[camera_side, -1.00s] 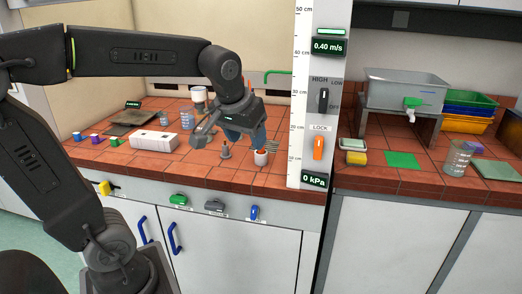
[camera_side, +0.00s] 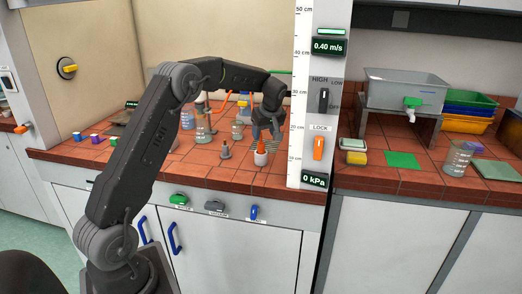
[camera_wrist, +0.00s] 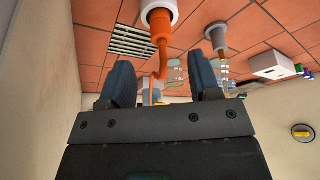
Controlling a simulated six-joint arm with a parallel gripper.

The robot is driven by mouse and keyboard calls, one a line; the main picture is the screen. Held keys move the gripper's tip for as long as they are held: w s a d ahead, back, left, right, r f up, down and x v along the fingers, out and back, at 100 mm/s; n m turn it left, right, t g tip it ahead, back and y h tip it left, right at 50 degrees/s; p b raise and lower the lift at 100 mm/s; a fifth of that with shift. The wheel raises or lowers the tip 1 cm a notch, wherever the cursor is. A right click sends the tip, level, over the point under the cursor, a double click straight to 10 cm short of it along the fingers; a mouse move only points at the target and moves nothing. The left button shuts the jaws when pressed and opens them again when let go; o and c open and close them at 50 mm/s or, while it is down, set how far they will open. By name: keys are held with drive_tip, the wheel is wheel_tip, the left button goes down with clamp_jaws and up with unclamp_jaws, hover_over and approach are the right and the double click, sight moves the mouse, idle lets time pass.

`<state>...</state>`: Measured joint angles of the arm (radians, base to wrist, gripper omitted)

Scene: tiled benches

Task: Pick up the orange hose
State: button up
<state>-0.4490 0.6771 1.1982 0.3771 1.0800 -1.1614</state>
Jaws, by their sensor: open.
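The orange hose (camera_wrist: 162,45) comes out of a white cylindrical holder (camera_wrist: 158,12) in the wrist view and bends into the gap between my fingers. In the side view its orange end (camera_side: 260,143) stands up from the white holder (camera_side: 261,157) on the tiled bench. My gripper (camera_side: 267,128) is just above the holder, pointing down. In the wrist view my gripper (camera_wrist: 160,78) is open, with one blue-grey finger on each side of the hose. I see no clear contact, and the lower hose is partly hidden by the gripper.
A grey nozzle (camera_side: 225,150) stands left of the holder, with glass flasks (camera_side: 204,130) behind it. A slotted drain (camera_wrist: 132,40) is beside the holder. The tall white scale panel (camera_side: 318,100) is close on the right. A white box (camera_wrist: 272,65) lies farther off.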

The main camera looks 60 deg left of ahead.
sight(261, 143)
drive_tip(key=x, duration=0.6)
drive_tip(key=shift+s+a+f, duration=0.1)
drive_tip(key=shift+f, duration=0.2)
drive_tip(key=shift+c, duration=0.5)
drive_tip(key=c, duration=0.9)
drive_tip(key=shift+r, duration=0.1)
